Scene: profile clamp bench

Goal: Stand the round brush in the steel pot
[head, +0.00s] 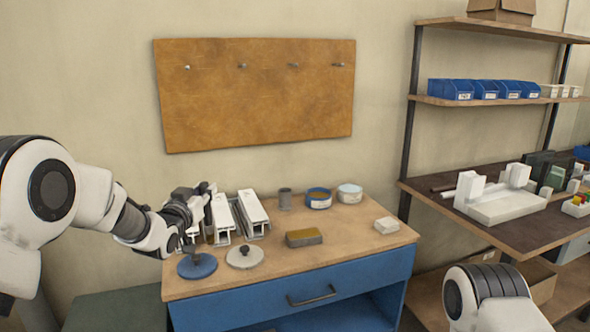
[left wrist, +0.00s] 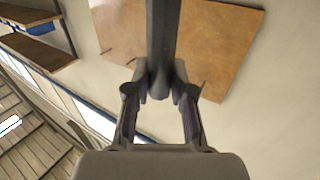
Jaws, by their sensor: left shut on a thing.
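The steel pot (head: 285,199) is a small grey cylinder standing upright at the back of the bench, right of the white profiles. My left gripper (head: 207,190) is above the bench's left end, left of the pot and apart from it. In the left wrist view the gripper (left wrist: 161,92) is shut on a long dark bar, which I take to be the round brush (left wrist: 163,40). The bar runs from between the fingertips out of the top of the picture. Its bristles cannot be made out. My right gripper is out of view.
White profiles in clamps (head: 252,212) stand close by the left gripper. A blue disc (head: 197,266) and a grey disc (head: 245,257) lie in front. A brown-topped block (head: 304,237), a blue tin (head: 318,198), a pale tin (head: 349,193) and a white block (head: 386,225) stand further right.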

